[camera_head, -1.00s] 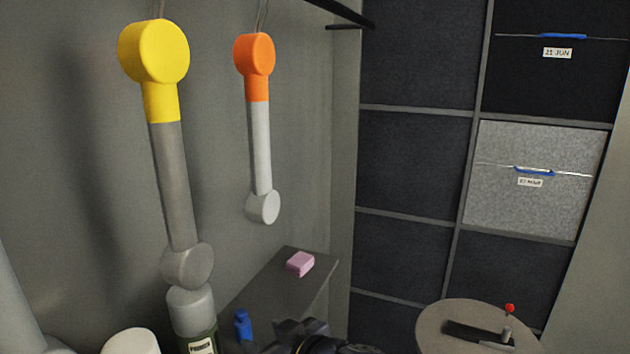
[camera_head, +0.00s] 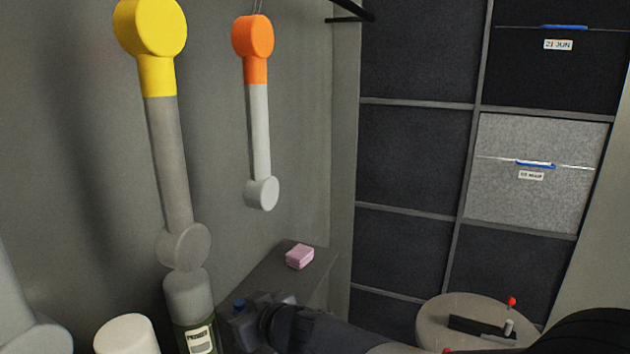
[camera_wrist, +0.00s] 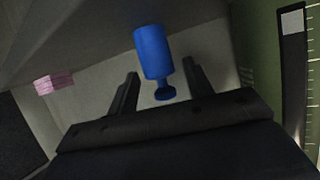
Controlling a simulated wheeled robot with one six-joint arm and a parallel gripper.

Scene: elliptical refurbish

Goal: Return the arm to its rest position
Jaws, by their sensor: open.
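My arm (camera_head: 345,335) reaches in from the lower right in the head view. My gripper (camera_wrist: 161,76) shows in the wrist view with its two dark fingers apart. A small blue object (camera_wrist: 153,55), with a wide body and a narrower knob, appears between and beyond the fingertips. I see no finger closed on it, and I cannot tell how far off it is. In the head view only a bit of the blue object (camera_head: 239,304) shows behind my gripper, which hides the rest.
A pink block (camera_head: 300,256) lies on the grey shelf (camera_head: 318,283). A labelled green bottle (camera_head: 197,335) stands left of my gripper. Yellow-topped (camera_head: 165,150) and orange-topped (camera_head: 259,120) hanging pieces are on the wall. A round table (camera_head: 440,325) stands at right.

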